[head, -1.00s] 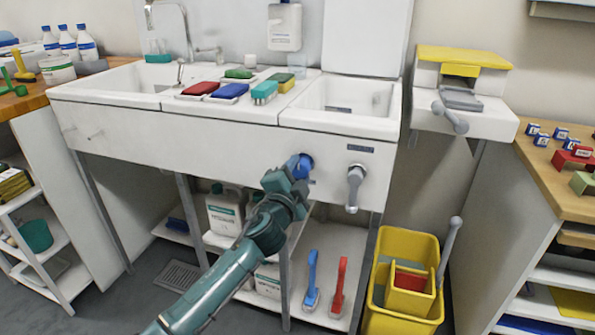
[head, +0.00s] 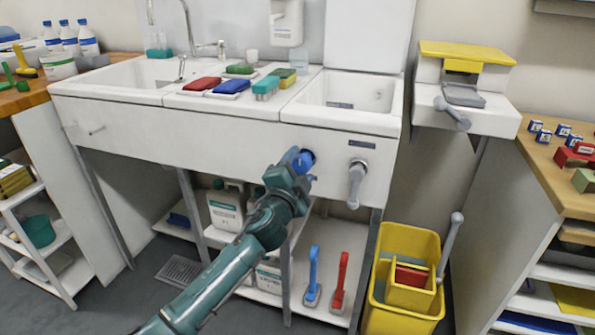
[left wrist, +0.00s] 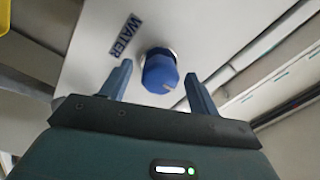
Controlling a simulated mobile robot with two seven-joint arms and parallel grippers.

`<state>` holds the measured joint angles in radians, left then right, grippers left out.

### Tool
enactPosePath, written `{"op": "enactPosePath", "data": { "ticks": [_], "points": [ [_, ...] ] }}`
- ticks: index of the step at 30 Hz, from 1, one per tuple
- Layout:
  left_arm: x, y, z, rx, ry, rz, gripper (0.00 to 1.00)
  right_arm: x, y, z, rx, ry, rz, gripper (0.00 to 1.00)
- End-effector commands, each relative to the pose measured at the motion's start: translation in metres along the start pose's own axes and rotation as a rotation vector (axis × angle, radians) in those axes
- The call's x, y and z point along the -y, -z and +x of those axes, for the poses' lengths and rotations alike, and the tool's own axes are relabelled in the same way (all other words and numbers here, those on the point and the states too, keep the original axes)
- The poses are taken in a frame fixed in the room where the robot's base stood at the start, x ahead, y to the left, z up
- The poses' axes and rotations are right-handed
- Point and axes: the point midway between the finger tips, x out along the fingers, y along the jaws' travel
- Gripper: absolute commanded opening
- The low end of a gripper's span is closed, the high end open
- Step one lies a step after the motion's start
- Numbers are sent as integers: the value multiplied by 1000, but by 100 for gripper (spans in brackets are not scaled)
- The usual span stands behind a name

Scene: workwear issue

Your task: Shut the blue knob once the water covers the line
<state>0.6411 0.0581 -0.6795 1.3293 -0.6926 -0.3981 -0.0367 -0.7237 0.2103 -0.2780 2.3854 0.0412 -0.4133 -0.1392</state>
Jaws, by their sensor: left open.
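The blue knob (head: 306,161) is on the front panel of the white sink unit, under the right basin (head: 345,93). My left gripper (head: 298,163) is in front of it. In the left wrist view the blue knob (left wrist: 160,72) shows between the two fingertips of my open left gripper (left wrist: 158,80), with a gap on each side. A label reading WATER (left wrist: 125,36) is beside the knob. I cannot make out a water surface or a line in either basin. My right gripper is not in view.
A grey lever (head: 356,185) sits just right of the knob. A yellow bucket (head: 405,255) stands on the floor below right. Blue and red brushes (head: 340,283) stand on the shelf beneath. Several brushes and sponges (head: 230,86) lie between the basins.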

Motion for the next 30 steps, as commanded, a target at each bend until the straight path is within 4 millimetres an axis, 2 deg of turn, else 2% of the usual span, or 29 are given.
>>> {"op": "enactPosePath", "data": {
  "ticks": [4,8,15,21,25,30],
  "points": [
    [0,-1,-8,1,-1,-1,61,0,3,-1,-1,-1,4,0],
    [1,0,-28,0,-2,-2,61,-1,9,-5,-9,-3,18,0],
    [1,0,-81,1,-2,-1,61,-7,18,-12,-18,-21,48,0],
    [0,0,-116,1,-2,-1,61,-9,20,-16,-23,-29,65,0],
    [0,0,-128,0,0,1,61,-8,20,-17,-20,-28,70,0],
    [0,0,-132,0,0,1,61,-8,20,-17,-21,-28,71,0]
  ]
}}
